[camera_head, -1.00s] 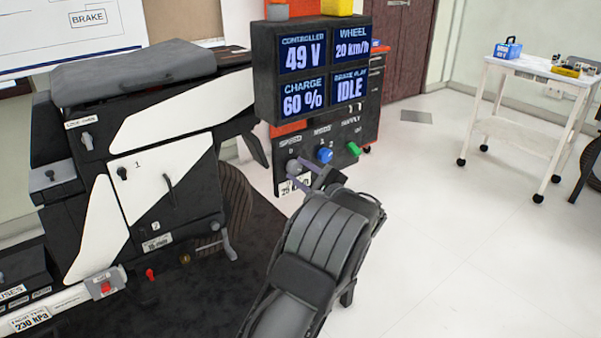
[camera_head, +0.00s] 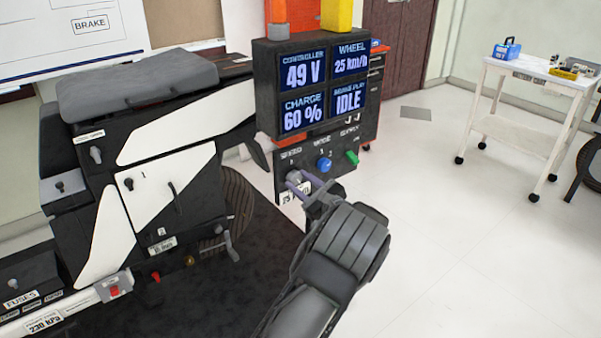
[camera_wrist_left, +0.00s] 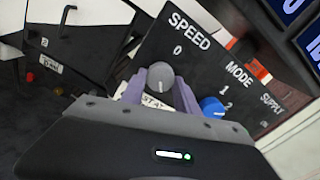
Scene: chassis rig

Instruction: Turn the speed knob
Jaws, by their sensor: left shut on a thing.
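The speed knob (camera_wrist_left: 160,77) is a round grey knob under the SPEED label on the black control panel (camera_head: 329,160). In the wrist view my left gripper (camera_wrist_left: 158,88) has its two purple fingers on either side of the knob, shut on it. In the head view my left gripper (camera_head: 301,184) reaches the knob from below right and partly covers it. The display box (camera_head: 262,88) above reads 49 V, wheel 25 km/h, charge 60 % and IDLE. My right gripper is not in view.
Close to the right of the speed knob are the blue mode knob (camera_head: 324,165) and the green supply switch (camera_head: 352,157). The black and white chassis (camera_head: 165,165) stands to the left. A white trolley (camera_head: 520,68) stands far right, with clear floor before it.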

